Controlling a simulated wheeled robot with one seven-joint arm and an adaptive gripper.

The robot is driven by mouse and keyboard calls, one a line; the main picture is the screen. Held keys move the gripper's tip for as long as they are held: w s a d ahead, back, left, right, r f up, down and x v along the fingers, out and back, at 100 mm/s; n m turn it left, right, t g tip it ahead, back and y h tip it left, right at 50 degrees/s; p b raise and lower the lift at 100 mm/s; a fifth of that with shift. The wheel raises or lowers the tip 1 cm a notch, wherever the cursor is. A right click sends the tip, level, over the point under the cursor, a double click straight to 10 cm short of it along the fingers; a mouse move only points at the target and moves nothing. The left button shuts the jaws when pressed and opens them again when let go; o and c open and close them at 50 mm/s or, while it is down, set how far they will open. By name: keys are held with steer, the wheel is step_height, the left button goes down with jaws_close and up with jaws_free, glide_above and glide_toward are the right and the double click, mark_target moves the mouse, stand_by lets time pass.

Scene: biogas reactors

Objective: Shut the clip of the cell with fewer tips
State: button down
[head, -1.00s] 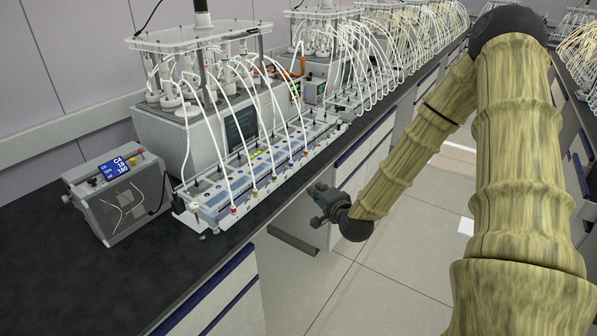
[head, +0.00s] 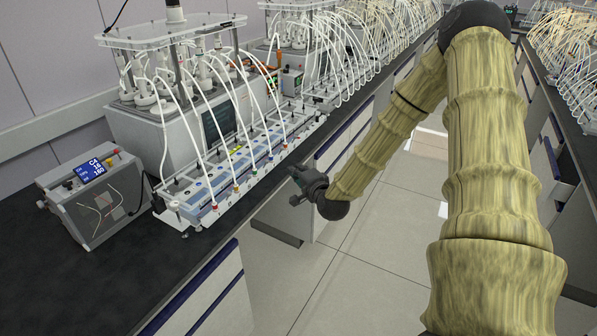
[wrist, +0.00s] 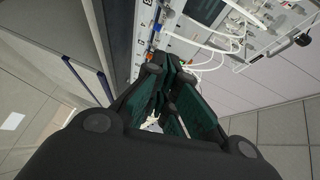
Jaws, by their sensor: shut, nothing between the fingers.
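The row of cells (head: 225,180) stands on the bench in front of the reactor, with white tubes running into it and small coloured clips or plugs along its near edge. The individual tips and clip positions are too small to tell. My gripper (head: 296,178) is just off the bench's front edge, right of the cell row and apart from it. In the wrist view my gripper (wrist: 175,72) has its dark fingers together with nothing between them. Part of the cell row (wrist: 205,42) shows beyond the fingers.
A grey box with a blue display (head: 92,170) stands left of the cells. The reactor unit (head: 190,125) is behind them, and more tubed reactors (head: 350,50) line the bench farther back. The black bench top (head: 60,275) is clear at the front left. The floor (head: 365,265) is open.

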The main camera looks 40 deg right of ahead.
mark_target(267, 162)
steer(key=a+p+x, duration=0.2)
steer(key=p+x, duration=0.1)
steer(key=x, duration=0.6)
steer(key=shift+w+a+f, duration=0.25)
steer(key=shift+w+a, duration=0.15)
steer(key=shift+w, duration=0.05)
steer(key=shift+r, duration=0.1)
steer(key=shift+w+a+r+g+p, duration=0.1)
steer(key=shift+w+r+g+p, duration=0.1)
steer(key=shift+g+p, duration=0.15)
